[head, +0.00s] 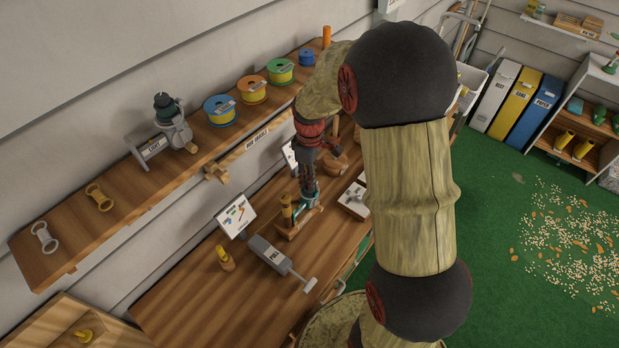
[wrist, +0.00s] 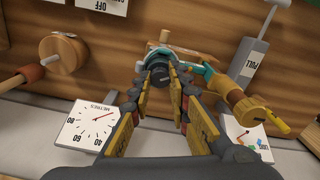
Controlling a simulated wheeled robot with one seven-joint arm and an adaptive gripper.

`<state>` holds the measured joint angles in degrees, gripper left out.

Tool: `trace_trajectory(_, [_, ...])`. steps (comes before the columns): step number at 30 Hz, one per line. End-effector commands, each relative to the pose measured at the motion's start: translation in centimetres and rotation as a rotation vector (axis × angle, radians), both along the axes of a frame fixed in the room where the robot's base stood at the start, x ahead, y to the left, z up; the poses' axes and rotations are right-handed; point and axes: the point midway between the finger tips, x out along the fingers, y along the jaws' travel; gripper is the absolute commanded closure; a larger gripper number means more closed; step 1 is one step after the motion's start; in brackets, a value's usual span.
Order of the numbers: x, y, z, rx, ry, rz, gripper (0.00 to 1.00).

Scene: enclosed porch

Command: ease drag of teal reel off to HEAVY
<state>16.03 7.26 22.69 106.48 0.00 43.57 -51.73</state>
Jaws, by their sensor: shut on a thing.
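The teal reel (head: 304,203) is on a wooden block on the workbench, partly covered by my gripper (head: 308,182) above it. In the wrist view its teal frame (wrist: 205,76) runs behind my fingertips, with a brass-yellow handle (wrist: 245,107) at right. My gripper (wrist: 162,80) is shut on a dark round knob (wrist: 158,72) of the reel, one finger on each side. The knob's face is mostly hidden, and I see no HEAVY mark or setting on it.
A METRES dial (wrist: 90,120) and a wooden winder (wrist: 62,52) lie left of the fingers in the wrist view. A grey PULL gauge (head: 275,252) and a picture card (head: 237,212) stand close by on the bench. The shelf above holds line spools (head: 252,90).

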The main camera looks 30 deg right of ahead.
Motion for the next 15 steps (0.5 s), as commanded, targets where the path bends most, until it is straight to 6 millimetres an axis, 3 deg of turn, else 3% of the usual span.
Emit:
trace_trajectory(4, [0.03, -0.01, 0.04, 0.0, -0.001, 0.0, 1.0])
trace_trajectory(5, [0.03, -0.02, 0.04, 0.0, -0.001, -0.001, 0.81])
trace_trajectory(15, [0.01, 0.0, 0.02, 0.0, 0.0, -0.001, 0.63])
